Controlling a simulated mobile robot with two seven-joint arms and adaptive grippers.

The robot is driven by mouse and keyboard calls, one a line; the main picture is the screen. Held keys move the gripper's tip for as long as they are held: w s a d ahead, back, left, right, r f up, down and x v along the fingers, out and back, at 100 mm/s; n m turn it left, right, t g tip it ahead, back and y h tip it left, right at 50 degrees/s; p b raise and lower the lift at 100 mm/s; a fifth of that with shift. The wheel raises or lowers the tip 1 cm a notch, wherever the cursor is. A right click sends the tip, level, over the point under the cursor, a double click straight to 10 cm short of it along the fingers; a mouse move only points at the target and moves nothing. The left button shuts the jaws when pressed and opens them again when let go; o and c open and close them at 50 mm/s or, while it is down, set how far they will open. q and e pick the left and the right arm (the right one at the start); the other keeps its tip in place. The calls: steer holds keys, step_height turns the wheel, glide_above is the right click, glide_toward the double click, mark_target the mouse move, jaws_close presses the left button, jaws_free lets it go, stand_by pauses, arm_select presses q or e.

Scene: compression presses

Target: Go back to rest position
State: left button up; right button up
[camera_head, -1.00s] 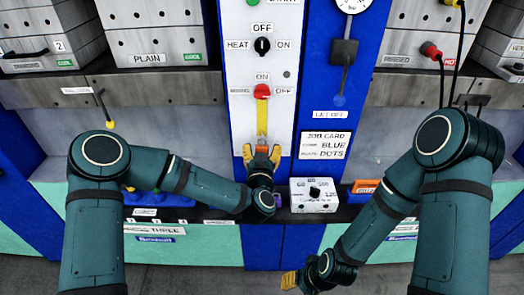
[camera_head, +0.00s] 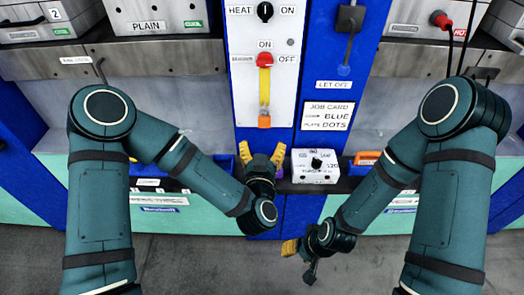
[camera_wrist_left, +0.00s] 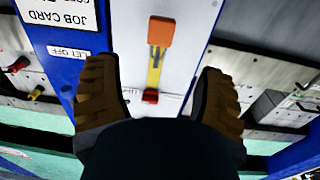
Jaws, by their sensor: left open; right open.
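My left gripper (camera_head: 262,156) is open and empty in front of the middle press panel, just below the orange end of a yellow lever. The lever (camera_head: 264,92) has a red pivot and hangs straight down on the white panel (camera_head: 243,108). In the left wrist view the open fingers (camera_wrist_left: 152,95) stand apart with the lever (camera_wrist_left: 154,68) beyond them, not touching. My right gripper (camera_head: 290,247) is lower right, over the floor; its yellow fingertips touch nothing, and their gap is hard to make out.
A white timer box (camera_head: 314,175) stands on the dark ledge right of my left gripper. A job card sign (camera_head: 327,116) is on the blue post. Blue bins (camera_head: 218,167) and an orange-labelled box (camera_head: 367,158) sit along the ledge. The grey floor (camera_head: 200,265) is clear.

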arm_select(q)
steer(key=shift+s, duration=0.75)
steer(key=s+a+f+g+h, duration=0.2)
steer(key=s+f+g, duration=0.3)
steer(key=f, duration=0.5)
steer(key=s+a+f+g+h, duration=0.2)
steer(key=s+a+f+g, duration=0.15)
steer(key=f+g, duration=0.5)
steer(key=s+a+f+n+g+y, duration=0.1)
steer(key=s+a+f+n+g, duration=0.1)
steer(key=s, duration=0.6)
step_height(320, 180, down, 3)
steer(key=shift+s+a+f+g, duration=0.1)
steer(key=shift+s+a+g, duration=0.15)
steer(key=shift+a+g, duration=0.55)
steer(key=shift+a+t, duration=0.15)
steer(key=shift+t, duration=0.1)
